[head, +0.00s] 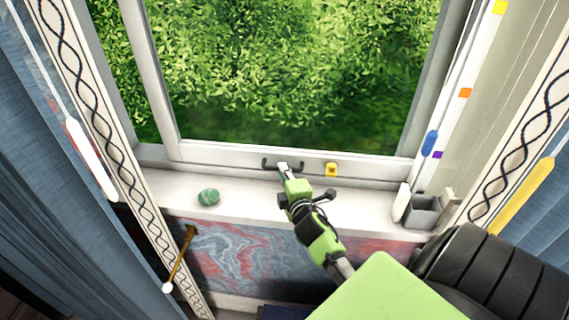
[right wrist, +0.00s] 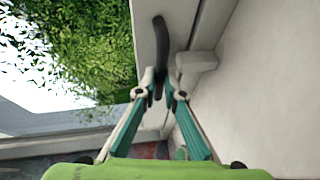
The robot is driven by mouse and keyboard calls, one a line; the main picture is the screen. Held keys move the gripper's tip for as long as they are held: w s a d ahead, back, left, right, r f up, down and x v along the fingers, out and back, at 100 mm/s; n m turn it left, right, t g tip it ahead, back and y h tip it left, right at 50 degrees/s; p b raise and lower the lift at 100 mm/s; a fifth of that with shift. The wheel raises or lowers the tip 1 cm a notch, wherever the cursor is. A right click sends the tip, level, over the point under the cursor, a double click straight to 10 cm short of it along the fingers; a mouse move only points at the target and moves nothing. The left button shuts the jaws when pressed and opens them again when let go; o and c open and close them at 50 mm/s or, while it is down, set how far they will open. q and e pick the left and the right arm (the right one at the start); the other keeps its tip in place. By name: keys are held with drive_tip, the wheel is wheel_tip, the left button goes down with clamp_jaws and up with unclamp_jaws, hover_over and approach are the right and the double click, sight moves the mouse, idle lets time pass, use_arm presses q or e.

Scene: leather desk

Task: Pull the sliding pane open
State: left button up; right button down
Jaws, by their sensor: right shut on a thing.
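The sliding pane (head: 230,153) is a light-framed window pane with green foliage behind it. A dark bar handle (head: 267,163) sits on its bottom rail. My right gripper (head: 284,168) reaches up from below and is shut on the middle of this handle. The right wrist view shows the dark handle (right wrist: 160,42) between the two closed fingertips (right wrist: 158,94), which hide part of it. A strip of foliage shows left of the pane's left upright; I cannot tell whether it is an open gap. My left gripper is not in view.
A yellow fitting (head: 331,170) is right of the handle. A green stone (head: 208,197) lies on the white sill (head: 165,189) at left. A grey open box (head: 423,212) stands at the sill's right end. Blue curtains (head: 40,170) hang at the sides.

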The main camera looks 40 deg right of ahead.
drive_tip(key=c, duration=2.1)
unclamp_jaws()
drive_tip(key=shift+w+r, duration=0.1)
drive_tip(key=shift+r, duration=0.1)
drive_tip(key=shift+c, duration=0.2)
drive_tip(key=shift+d+f, duration=0.15)
drive_tip(key=shift+d, duration=0.05)
drive_tip(key=shift+s, duration=0.2)
drive_tip(key=shift+s+a, duration=0.25)
drive_tip(key=shift+s, duration=0.15)
drive_tip(key=v, duration=0.7)
drive_tip(key=shift+w, duration=0.1)
